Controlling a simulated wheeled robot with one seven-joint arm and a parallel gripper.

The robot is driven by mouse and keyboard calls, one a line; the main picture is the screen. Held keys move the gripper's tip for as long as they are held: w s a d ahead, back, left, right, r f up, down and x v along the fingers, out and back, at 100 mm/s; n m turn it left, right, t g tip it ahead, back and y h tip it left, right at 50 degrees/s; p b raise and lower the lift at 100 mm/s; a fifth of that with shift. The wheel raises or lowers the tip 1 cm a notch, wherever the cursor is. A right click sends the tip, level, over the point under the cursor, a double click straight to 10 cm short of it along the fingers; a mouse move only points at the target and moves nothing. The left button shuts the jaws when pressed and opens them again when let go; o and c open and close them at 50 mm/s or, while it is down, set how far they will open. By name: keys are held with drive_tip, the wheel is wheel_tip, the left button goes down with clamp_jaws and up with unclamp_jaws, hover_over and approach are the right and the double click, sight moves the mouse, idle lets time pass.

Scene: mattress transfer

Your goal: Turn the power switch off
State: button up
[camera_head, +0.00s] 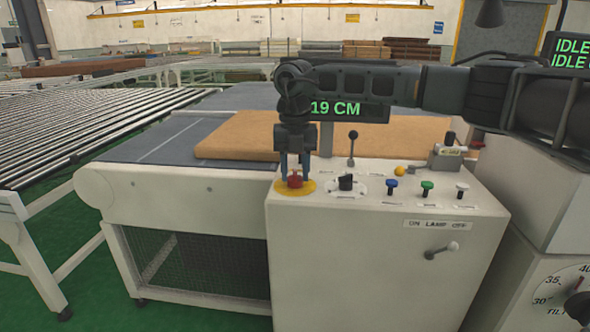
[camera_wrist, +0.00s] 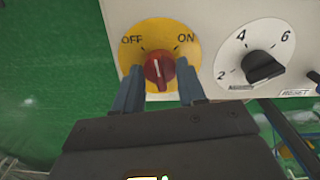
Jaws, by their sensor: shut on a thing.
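The power switch is a red rotary knob (camera_head: 295,182) on a yellow round plate (camera_head: 311,187), at the near left corner of the control box's top. In the wrist view the knob (camera_wrist: 159,72) sits below the printed words OFF on the left and ON on the right. Its ridge stands nearly upright in the picture, roughly between the two words. My gripper (camera_head: 294,174) points down over the knob. In the wrist view its two blue fingers (camera_wrist: 160,86) are at either side of the knob, shut on it.
Right of the switch are a numbered black dial (camera_head: 346,183), a black lever (camera_head: 352,148) and blue, green and white buttons (camera_head: 427,187). A lamp toggle (camera_head: 441,250) is on the box front. A brown mattress slab (camera_head: 240,137) lies on the conveyor behind.

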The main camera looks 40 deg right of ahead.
sight(295, 172)
drive_tip(key=n, duration=0.3)
drive_tip(key=shift+n, duration=2.1)
drive_tip(key=o, duration=1.1)
drive_tip(key=shift+c, duration=0.2)
drive_tip(key=shift+r, duration=0.1)
wheel_tip(295, 172, up, 8)
drive_tip(key=shift+f, duration=0.15)
